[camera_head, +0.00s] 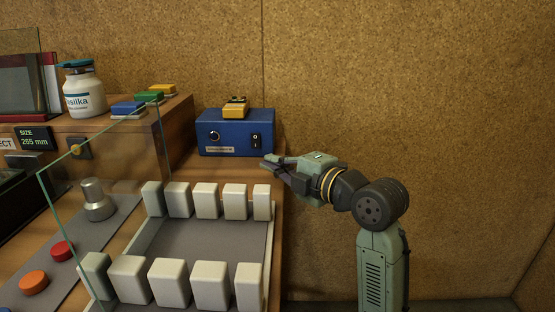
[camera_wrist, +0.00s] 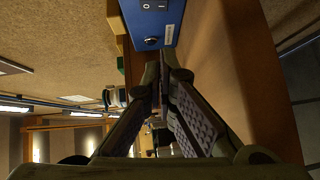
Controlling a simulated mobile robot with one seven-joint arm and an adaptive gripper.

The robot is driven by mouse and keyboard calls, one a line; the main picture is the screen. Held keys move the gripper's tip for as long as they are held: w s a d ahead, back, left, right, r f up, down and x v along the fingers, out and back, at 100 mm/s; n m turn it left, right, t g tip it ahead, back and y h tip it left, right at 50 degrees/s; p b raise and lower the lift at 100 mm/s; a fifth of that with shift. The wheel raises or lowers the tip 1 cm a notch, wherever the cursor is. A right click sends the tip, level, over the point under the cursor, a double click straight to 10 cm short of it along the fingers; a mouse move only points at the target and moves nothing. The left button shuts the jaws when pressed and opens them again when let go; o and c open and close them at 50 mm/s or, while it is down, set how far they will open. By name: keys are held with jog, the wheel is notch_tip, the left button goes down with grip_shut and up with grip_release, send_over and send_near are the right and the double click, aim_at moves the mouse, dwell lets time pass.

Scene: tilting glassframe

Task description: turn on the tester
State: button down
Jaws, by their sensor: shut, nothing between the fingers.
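The tester looks to be the blue box (camera_head: 236,131) on the wooden bench, with a round knob (camera_head: 214,135) at its front left and a black rocker switch (camera_head: 256,141) at its front right. A yellow-topped block sits on the box. My gripper (camera_head: 268,163) is shut and empty, in front of and just below the box's right part, apart from the switch. In the wrist view the box (camera_wrist: 152,25) is at the top, with the switch (camera_wrist: 154,5) at the frame's edge. My fingertips (camera_wrist: 158,115) meet below it. I cannot tell which way the switch is set.
A tray (camera_head: 205,245) with several pale blocks stands in front of the box. A glass pane (camera_head: 100,165) rises at the left. A white jar (camera_head: 84,92) and coloured blocks stand on the raised shelf. The cork wall (camera_head: 420,90) is behind.

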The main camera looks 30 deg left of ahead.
jog(key=p+x, duration=0.1)
jog(key=x, duration=0.6)
jog(key=shift+a+r, duration=0.1)
jog(key=shift+a, duration=0.1)
jog(key=shift+w+a+f+p, duration=0.1)
jog(key=shift+w+a+p, duration=0.15)
jog(key=shift+w, duration=0.35)
jog(key=shift+w+a+f+p, duration=0.1)
jog(key=shift+w+a+p, duration=0.15)
jog(key=shift+w, duration=0.35)
jog(key=shift+w+a+f, duration=0.15)
jog(key=shift+w+a, duration=0.15)
jog(key=shift+w, duration=0.2)
jog(key=shift+f, duration=0.1)
jog(key=b, duration=0.1)
jog(key=f+b, duration=0.1)
jog(key=b, duration=0.1)
jog(key=shift+w+a, duration=0.15)
jog(key=shift+w, duration=0.05)
jog(key=shift+w+r+n+y, duration=0.1)
jog(key=shift+r+n+y, duration=0.2)
jog(key=shift+r, duration=0.15)
jog(key=v, duration=1.2)
